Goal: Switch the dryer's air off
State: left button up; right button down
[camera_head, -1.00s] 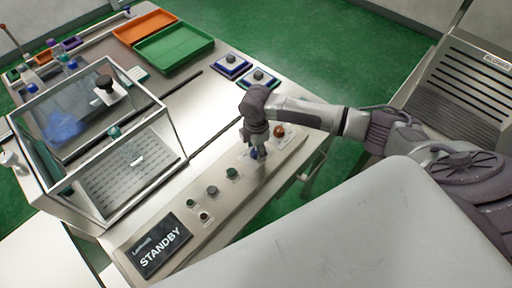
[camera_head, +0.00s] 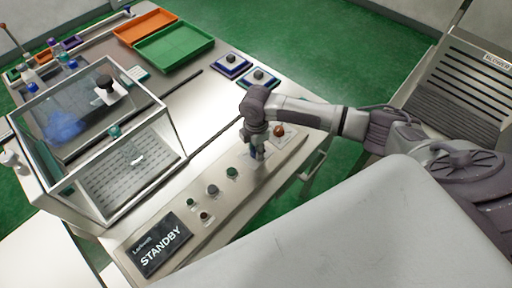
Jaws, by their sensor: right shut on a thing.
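The control panel (camera_head: 222,208) runs along the bench's front edge, with a dark display (camera_head: 160,247) reading STANDBY at its left end. Green, grey and dark red controls sit along it, including a green one (camera_head: 232,172) left of my right gripper. My right gripper (camera_head: 257,154) points down at the panel and is shut on a small control knob there, which its fingers now mostly hide. An orange-red knob (camera_head: 279,131) stands just beyond it, to the upper right. My left gripper is out of view.
A clear-walled box (camera_head: 128,178) with a slotted floor stands on the bench at left. Green (camera_head: 174,48) and orange (camera_head: 144,27) trays lie at the back. A unit marked BLOWER (camera_head: 462,90) stands at right.

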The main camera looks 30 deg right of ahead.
jog(key=n+p, duration=0.1)
jog(key=n, duration=0.2)
jog(key=shift+r, duration=0.15)
jog(key=n, duration=0.5)
jog(key=shift+w+p, duration=0.1)
jog(key=shift+p, duration=0.3)
jog(key=n, duration=0.4)
jog(key=shift+n, duration=0.3)
jog(key=n, duration=0.4)
jog(key=shift+n, duration=0.3)
jog(key=c, duration=0.8)
grip_release()
notch_tip(320, 180, up, 12)
